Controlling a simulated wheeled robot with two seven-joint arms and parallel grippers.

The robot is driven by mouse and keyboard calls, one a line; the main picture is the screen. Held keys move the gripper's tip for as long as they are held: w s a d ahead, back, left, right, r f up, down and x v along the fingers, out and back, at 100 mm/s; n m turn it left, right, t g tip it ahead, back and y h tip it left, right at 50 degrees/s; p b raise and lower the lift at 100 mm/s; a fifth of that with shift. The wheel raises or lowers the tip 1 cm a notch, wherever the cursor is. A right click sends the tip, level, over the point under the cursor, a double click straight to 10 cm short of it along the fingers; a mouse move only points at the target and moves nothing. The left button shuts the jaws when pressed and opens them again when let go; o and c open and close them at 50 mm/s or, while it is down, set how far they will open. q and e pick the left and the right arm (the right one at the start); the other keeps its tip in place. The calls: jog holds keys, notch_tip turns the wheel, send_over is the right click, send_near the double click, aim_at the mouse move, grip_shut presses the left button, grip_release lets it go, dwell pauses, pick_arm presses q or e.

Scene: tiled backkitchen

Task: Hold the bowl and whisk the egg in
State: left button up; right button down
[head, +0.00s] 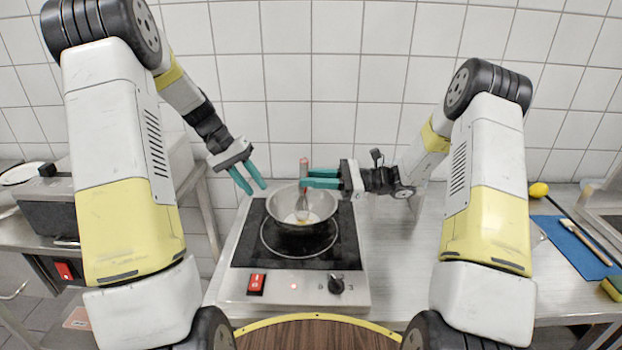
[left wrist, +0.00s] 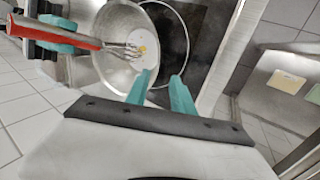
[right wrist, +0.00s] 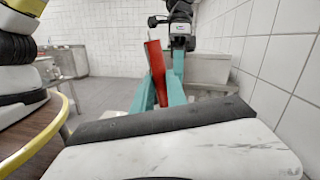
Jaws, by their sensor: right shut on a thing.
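A steel bowl (head: 275,212) stands on the black hob of the cooker. A yellow egg yolk (left wrist: 142,49) lies in a pale patch at its bottom. My right gripper (head: 322,178) is shut on the red handle of the whisk (head: 303,168), above the bowl. The whisk's wire end (left wrist: 122,49) reaches down into the bowl close to the yolk. The handle also shows upright between the fingers in the right wrist view (right wrist: 156,70). My left gripper (head: 250,182) is open and empty, above and beside the bowl's left rim. Its fingertips (left wrist: 162,82) look apart from the rim.
The cooker (head: 225,287) has a red switch (head: 256,283) and a black knob (head: 336,284) at its front. To the right lie a lemon (head: 538,190) and a blue board (head: 575,240). A tiled wall stands close behind.

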aim_at(271, 208)
pick_arm(q)
jog(key=shift+x, duration=2.9)
grip_shut()
